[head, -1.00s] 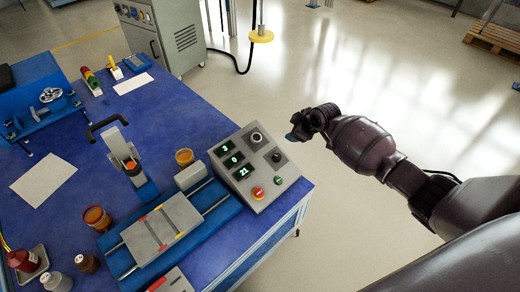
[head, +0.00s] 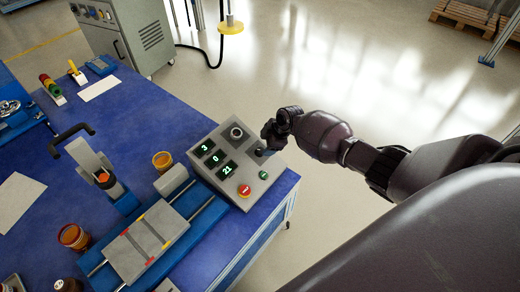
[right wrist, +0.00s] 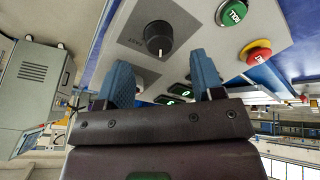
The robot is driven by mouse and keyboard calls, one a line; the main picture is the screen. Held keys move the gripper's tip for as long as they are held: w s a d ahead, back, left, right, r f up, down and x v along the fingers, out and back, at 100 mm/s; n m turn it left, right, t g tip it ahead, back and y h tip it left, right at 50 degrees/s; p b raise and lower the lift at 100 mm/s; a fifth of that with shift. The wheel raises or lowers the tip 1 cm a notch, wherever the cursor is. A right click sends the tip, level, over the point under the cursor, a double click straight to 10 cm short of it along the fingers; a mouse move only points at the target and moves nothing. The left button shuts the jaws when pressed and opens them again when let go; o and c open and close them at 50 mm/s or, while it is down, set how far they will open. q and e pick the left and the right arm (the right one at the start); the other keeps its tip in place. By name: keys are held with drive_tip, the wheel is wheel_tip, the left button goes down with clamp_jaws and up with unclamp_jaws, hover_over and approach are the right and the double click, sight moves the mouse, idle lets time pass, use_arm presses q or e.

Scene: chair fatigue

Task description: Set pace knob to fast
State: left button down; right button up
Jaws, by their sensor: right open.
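The grey control panel (head: 226,150) stands at the table's right corner. A round black knob (right wrist: 158,38) sits on a dark plate on it, with a pale mark at its lower edge in the right wrist view. In the head view my right gripper largely hides this knob. Another black knob (head: 237,132) is higher on the panel. My right gripper (right wrist: 162,78) is open and empty, its blue fingertips short of the knob and on either side of it. My left gripper is out of view.
A green button (right wrist: 236,12) and a red button (right wrist: 257,52) are close to the knob. Lit displays (head: 215,159) read 3, 0 and 21. A blue slide fixture (head: 205,220) and an orange cup (head: 162,161) are left of the panel. Open floor lies right.

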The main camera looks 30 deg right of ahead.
sight(261, 150)
drive_tip(key=b+x, duration=0.1)
drive_tip(key=x, duration=0.3)
drive_tip(key=shift+s, duration=0.1)
drive_tip(key=shift+f, duration=0.2)
drive_tip(key=shift+w+f, duration=0.1)
drive_tip(key=shift+w, duration=0.15)
drive_tip(key=shift+c, duration=0.3)
drive_tip(key=c, duration=0.9)
drive_tip(key=shift+o, duration=0.2)
